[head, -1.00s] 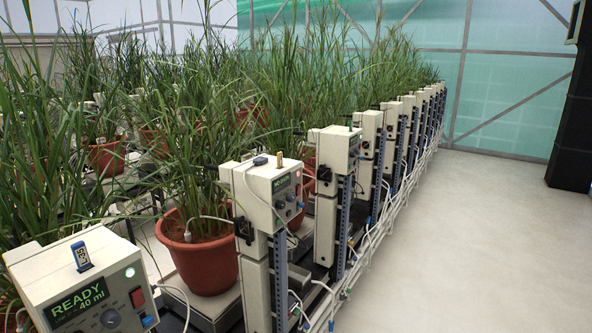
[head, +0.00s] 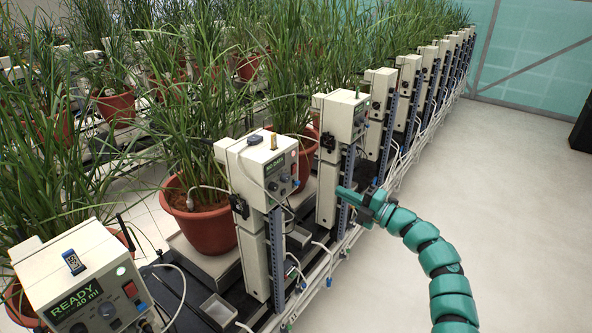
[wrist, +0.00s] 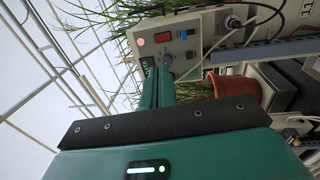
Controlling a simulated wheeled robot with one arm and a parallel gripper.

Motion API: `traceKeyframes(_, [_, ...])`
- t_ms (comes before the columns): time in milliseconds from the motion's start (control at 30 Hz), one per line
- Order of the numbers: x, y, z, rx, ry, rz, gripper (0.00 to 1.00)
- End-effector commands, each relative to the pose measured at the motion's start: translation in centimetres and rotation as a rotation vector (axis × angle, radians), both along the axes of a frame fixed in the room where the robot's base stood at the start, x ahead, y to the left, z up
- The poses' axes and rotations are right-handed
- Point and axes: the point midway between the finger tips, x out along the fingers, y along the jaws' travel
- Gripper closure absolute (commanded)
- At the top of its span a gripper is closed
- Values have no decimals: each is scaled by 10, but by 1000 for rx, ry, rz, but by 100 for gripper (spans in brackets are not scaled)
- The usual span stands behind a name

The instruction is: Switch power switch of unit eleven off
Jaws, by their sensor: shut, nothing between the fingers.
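Cream control units stand in a row. The nearest unit (head: 75,275) has a green "READY 40 ml" display and a red switch (head: 130,289). The middle unit (head: 262,165) has a dark display, knobs and a small red switch (head: 294,168). My gripper (head: 343,192) is shut and empty, right of the middle unit and in front of the third unit's post. In the wrist view its closed fingers (wrist: 157,88) point at a unit's front panel (wrist: 200,42), which bears a red switch (wrist: 191,31), a lit round lamp and knobs. Contact cannot be told.
Potted grasses stand behind the units; one terracotta pot (head: 205,225) is left of the middle unit. White cables (head: 322,262) hang along the rack's front.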

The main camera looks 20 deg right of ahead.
Motion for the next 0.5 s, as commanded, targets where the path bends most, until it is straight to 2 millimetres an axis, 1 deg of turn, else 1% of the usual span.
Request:
traceKeyframes(333, [1,1,1,9,3,3,100])
traceKeyframes(500, [10,10,6,9,1,5,100])
